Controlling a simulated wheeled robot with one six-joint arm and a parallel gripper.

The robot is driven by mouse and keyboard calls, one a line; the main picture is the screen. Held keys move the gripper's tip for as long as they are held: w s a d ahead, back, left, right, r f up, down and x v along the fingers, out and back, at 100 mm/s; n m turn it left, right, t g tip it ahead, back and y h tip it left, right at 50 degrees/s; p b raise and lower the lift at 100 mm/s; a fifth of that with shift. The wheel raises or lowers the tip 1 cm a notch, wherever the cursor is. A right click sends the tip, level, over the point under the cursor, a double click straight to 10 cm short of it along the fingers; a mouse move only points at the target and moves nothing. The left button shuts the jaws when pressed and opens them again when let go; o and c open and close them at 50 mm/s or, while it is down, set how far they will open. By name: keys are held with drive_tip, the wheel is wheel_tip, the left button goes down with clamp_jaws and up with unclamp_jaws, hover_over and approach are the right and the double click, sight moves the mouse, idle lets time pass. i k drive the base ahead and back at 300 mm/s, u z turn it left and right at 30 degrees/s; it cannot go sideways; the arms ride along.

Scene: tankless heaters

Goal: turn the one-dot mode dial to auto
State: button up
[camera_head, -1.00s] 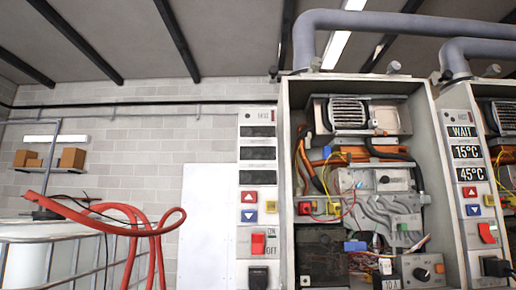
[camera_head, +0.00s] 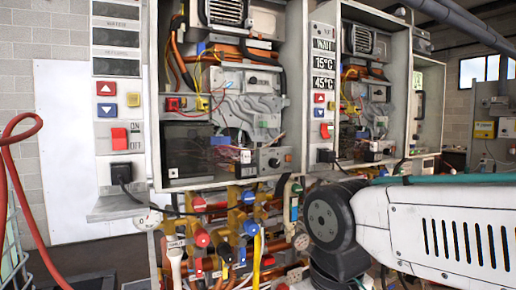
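A dark round dial (camera_head: 275,161) sits on a grey box in the lower right of the open left heater cabinet. The dots and labels around it are too small to read, so I cannot tell which mode it points to. A similar small grey box (camera_head: 374,156) shows low in the second heater cabinet, but its dial is too small to make out. I cannot tell which dial bears one dot. My white and black arm crosses the lower right of the view. My gripper is not in view.
A left control panel (camera_head: 119,80) carries blank displays, buttons and a red switch; the second heater's panel (camera_head: 325,85) is lit. Pipes and coloured valves (camera_head: 240,228) crowd the space below the cabinets. A red hose (camera_head: 18,190) hangs at the left.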

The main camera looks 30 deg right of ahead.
sight(275, 163)
drive_tip(key=k, duration=0.5)
drive_tip(key=z, duration=1.55)
drive_tip(key=i, duration=0.8)
drive_tip(key=u, duration=1.5)
